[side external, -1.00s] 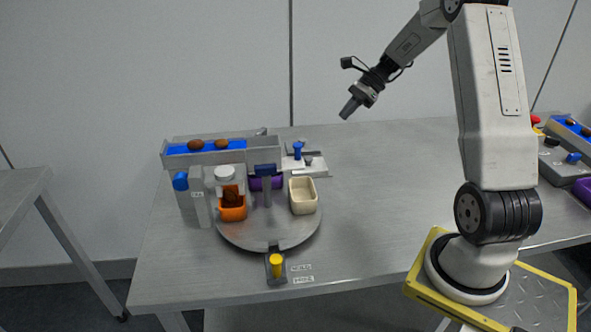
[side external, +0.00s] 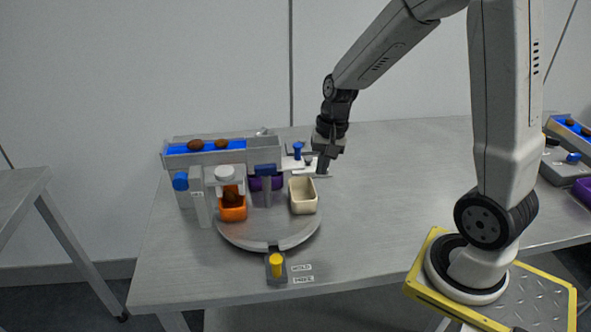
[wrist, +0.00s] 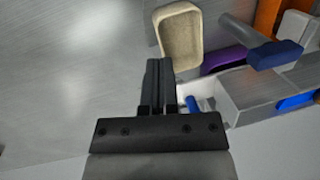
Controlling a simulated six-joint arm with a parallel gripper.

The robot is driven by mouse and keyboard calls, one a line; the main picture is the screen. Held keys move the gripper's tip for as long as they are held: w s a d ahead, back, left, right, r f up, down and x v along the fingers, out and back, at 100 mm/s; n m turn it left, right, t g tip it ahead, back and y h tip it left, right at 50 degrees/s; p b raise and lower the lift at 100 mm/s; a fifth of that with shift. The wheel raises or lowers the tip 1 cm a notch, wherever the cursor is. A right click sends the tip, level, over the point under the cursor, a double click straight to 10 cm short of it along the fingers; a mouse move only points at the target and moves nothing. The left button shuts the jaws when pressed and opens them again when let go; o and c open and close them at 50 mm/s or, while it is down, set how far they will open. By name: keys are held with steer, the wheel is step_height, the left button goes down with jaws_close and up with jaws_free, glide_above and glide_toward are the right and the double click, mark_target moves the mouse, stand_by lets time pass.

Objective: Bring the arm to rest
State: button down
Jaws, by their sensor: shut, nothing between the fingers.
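My gripper (side external: 323,166) is shut and empty. In the side view it points down above the table, right of the turntable and in front of the switch plate with a blue knob (side external: 298,150). In the wrist view my gripper (wrist: 159,64) shows with its fingers together, close to the beige tub (wrist: 180,36) in the picture. The beige tub (side external: 303,195) stands on the round grey turntable (side external: 268,238). My gripper appears apart from it. My arm reaches over the table from the right.
An orange tub (side external: 232,212) holds dark dates on the turntable, and a purple tub (side external: 262,183) is behind. A blue belt (side external: 205,151) carries two dates. A yellow knob (side external: 276,260) stands at the front. The table's middle right (side external: 400,190) is clear.

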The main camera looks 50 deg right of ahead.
steer(key=s+a+f+n+t+h, duration=0.1)
steer(key=s+a+n+h, duration=0.1)
steer(key=s+a+n, duration=0.3)
steer(key=a+n, duration=0.3)
steer(key=n, duration=0.2)
steer(key=shift+s+f+t, duration=0.15)
steer(key=shift+s+t, duration=0.2)
steer(key=shift+t, duration=0.05)
